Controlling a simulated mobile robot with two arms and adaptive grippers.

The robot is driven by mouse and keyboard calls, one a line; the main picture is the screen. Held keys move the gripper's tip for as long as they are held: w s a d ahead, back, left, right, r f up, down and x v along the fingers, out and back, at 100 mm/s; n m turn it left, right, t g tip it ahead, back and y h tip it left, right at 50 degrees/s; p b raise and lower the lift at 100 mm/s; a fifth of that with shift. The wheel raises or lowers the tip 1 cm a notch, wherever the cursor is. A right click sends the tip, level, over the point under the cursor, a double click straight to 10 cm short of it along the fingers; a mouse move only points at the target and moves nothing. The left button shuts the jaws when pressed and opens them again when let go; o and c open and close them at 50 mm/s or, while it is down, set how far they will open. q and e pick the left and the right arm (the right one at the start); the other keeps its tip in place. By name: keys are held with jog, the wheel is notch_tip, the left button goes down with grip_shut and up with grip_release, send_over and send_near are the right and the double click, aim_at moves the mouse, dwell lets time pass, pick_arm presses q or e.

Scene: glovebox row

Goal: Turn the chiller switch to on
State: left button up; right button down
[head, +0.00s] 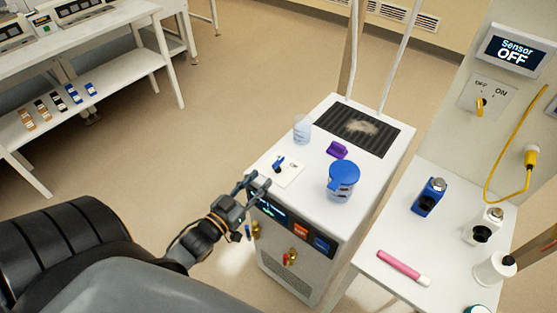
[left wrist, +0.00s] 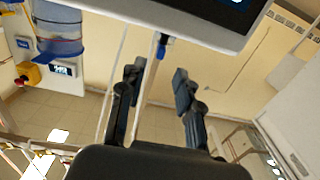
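The chiller (head: 322,218) is a white cabinet with a dark front panel. On its top, near the left corner, lies a white switch plate (head: 291,174) with a small blue and black knob (head: 279,163). The plate's lettering is too small to read fully, and I cannot tell which setting the knob points to. My left gripper (head: 258,183) is at the chiller's front left top edge, just short of the plate. In the left wrist view its two fingers (left wrist: 158,77) are apart with nothing between them. My right gripper is not in view.
A blue-lidded jar (head: 342,182), a purple block (head: 337,150) and a clear cup (head: 302,129) stand on the chiller. Valves (head: 290,257) stick out of its front. At right, a table (head: 370,262) holds bottles and a pink marker. A wall panel shows a yellow switch (head: 481,104).

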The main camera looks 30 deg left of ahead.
aim_at(273, 167)
pick_arm(q)
jog(key=w, duration=0.3)
jog(key=w+p, duration=0.1)
jog(key=w, duration=0.5)
jog(key=shift+w+d, duration=0.15)
jog(key=shift+d, duration=0.1)
grip_shut()
